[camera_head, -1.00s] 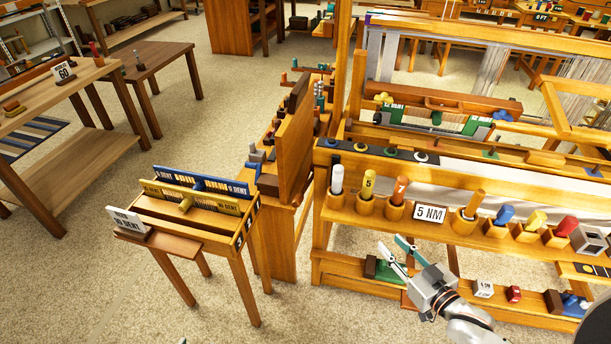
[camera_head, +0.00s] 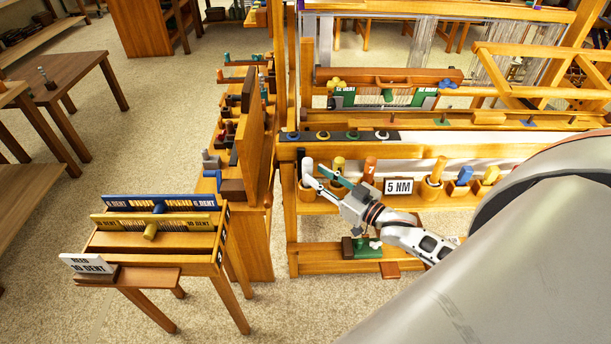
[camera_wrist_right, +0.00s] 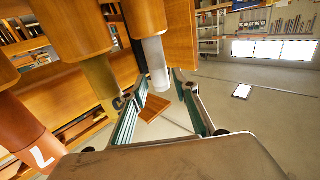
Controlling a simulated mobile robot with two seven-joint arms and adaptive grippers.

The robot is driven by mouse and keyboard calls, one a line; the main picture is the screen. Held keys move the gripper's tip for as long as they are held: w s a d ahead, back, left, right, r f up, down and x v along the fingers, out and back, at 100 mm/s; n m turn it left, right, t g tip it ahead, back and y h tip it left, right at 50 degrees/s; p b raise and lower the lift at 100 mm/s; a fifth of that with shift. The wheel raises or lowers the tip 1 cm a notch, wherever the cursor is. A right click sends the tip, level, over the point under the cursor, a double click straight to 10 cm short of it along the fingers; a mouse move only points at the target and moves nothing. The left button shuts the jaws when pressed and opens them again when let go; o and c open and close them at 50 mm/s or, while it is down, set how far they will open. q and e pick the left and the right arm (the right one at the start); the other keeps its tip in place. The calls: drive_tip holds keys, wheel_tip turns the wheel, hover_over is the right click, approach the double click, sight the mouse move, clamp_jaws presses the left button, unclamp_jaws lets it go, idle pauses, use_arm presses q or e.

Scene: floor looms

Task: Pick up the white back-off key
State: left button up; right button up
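The white back-off key (camera_head: 308,166) stands upright in the leftmost wooden cup on the loom's front rail. In the right wrist view the white key (camera_wrist_right: 156,62) shows as a pale cylinder ahead of my fingers, roughly between their tips. My right gripper (camera_head: 320,177) is just in front of and to the right of the key, its fingers spread and holding nothing. The open fingers (camera_wrist_right: 160,84) also show in the wrist view. Whether a finger touches the key I cannot tell. My left gripper is not in view.
A yellow key (camera_head: 338,164) and an orange-red key (camera_head: 369,168) stand in cups right of the white one. A wooden upright (camera_head: 266,140) rises to the left. A small reed stand (camera_head: 150,245) is at lower left.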

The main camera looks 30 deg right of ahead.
drive_tip(key=x, duration=0.5)
drive_tip(key=shift+f, duration=0.2)
clamp_jaws()
drive_tip(key=shift+r, duration=0.15)
wheel_tip(320, 180, up, 15)
drive_tip(key=p, duration=0.3)
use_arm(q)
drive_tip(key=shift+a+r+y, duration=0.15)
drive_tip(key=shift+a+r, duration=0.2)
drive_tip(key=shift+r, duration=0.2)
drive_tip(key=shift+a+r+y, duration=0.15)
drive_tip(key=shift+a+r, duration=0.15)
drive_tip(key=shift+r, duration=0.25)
use_arm(e)
wheel_tip(320, 180, up, 5)
hover_over(311, 171)
drive_tip(key=w, duration=0.2)
drive_tip(key=shift+s+a, duration=0.1)
drive_tip(key=shift+s, duration=0.15)
